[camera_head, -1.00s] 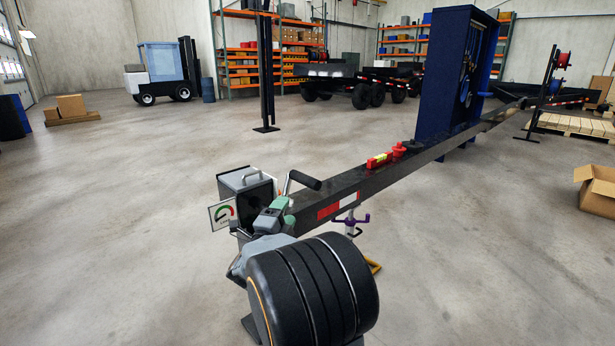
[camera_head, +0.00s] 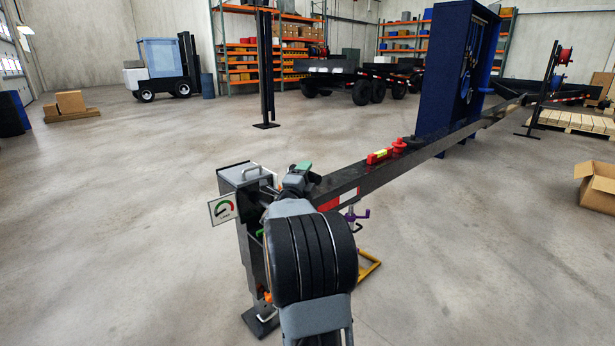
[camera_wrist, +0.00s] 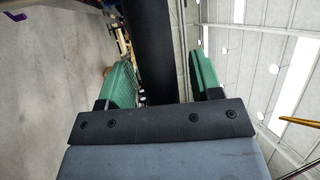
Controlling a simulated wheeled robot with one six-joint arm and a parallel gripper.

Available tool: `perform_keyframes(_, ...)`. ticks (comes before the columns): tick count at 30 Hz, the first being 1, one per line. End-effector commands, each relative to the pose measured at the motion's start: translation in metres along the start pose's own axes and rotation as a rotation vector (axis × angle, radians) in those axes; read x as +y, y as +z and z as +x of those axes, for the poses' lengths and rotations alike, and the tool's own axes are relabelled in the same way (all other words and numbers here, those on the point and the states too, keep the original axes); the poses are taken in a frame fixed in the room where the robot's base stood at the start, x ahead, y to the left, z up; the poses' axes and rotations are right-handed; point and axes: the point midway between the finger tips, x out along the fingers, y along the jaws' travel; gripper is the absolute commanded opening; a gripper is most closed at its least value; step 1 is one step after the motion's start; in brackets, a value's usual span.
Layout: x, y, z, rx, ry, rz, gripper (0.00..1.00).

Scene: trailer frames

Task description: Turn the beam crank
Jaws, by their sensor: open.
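The long dark beam (camera_head: 425,153) runs from the front middle to the back right in the head view, with a red-and-white reflective strip near its front end. My gripper (camera_head: 302,174) is at this front end. The wrist view shows my gripper (camera_wrist: 165,70) open, its green pads on either side of a thick black bar, which looks like the crank handle (camera_wrist: 156,35). A gap shows between the bar and the right pad; whether the left pad touches is unclear. In the head view my gripper and arm hide the crank.
A grey box post (camera_head: 236,176) with a gauge sign (camera_head: 222,209) stands close left of my gripper. A purple-handled part (camera_head: 356,216) hangs under the beam, above a yellow floor frame (camera_head: 370,264).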

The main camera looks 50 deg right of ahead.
Motion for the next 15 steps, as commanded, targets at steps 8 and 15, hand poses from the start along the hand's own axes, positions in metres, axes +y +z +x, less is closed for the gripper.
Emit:
perform_keyframes(8,0.0001,0.0001,0.003,-0.001,0.001,0.0,0.59)
perform_keyframes(15,0.0001,0.0,0.0028,0.0,0.001,0.0,0.44)
